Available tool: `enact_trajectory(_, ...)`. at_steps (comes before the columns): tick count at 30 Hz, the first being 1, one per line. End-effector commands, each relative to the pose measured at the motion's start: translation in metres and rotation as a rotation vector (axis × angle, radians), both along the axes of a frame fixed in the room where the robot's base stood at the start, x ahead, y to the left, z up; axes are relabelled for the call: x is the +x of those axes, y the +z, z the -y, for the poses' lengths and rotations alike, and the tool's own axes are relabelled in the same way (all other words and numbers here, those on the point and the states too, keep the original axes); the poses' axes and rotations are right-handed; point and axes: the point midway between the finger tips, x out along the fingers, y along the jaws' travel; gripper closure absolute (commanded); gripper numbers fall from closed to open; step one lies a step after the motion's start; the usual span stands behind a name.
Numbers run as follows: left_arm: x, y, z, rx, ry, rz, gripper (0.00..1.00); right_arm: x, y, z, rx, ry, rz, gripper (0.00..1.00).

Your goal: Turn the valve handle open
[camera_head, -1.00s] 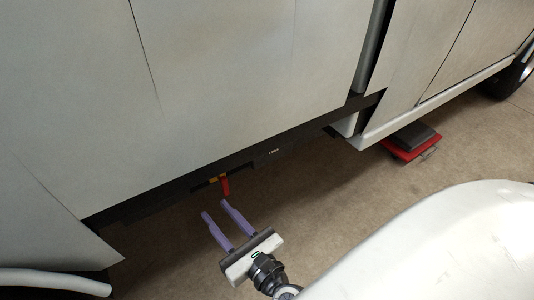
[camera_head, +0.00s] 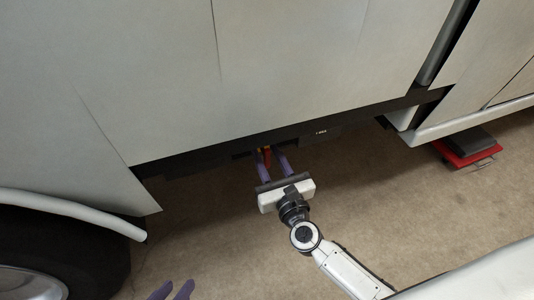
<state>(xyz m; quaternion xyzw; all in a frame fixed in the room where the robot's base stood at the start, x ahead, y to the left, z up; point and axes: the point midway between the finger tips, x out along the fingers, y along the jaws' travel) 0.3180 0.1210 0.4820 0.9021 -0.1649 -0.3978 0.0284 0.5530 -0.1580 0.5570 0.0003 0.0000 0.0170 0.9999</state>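The red valve handle (camera_head: 267,156), with a bit of yellow at its top, hangs under the dark lower edge of the pickup. The valve body is hidden in the shadow under the sill.
The pickup's pale side panel (camera_head: 280,70) rises right above the handle. A wheel (camera_head: 60,265) and pale fender edge stand at the lower left. A red and black object (camera_head: 466,150) sits on the floor at the right. The brown floor (camera_head: 410,215) is otherwise clear.

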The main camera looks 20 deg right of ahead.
Motion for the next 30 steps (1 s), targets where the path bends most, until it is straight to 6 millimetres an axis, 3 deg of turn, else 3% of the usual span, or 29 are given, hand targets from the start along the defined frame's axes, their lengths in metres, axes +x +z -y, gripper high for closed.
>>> enact_trajectory(7, 0.0017, 0.0018, 0.0006, 0.0, -0.002, 0.003, 0.69, 0.0007, -0.0001, 0.0001, 0.0, 0.0, 0.0, 0.69)
enact_trajectory(13, 0.0023, 0.0023, 0.0007, 0.0, -0.002, 0.006, 0.69, 0.0006, -0.0001, 0.0001, 0.0, 0.0, 0.0, 1.0)
enact_trajectory(23, 0.0037, 0.0048, 0.0009, -0.002, 0.0, 0.013, 0.69, 0.0004, 0.0002, -0.0005, -0.03, 0.0, 0.001, 1.0)
enact_trajectory(30, 0.0061, 0.0103, -0.0003, -0.003, 0.006, 0.028, 0.69, 0.0003, 0.0001, -0.0023, -0.154, 0.0, 0.003, 1.0)
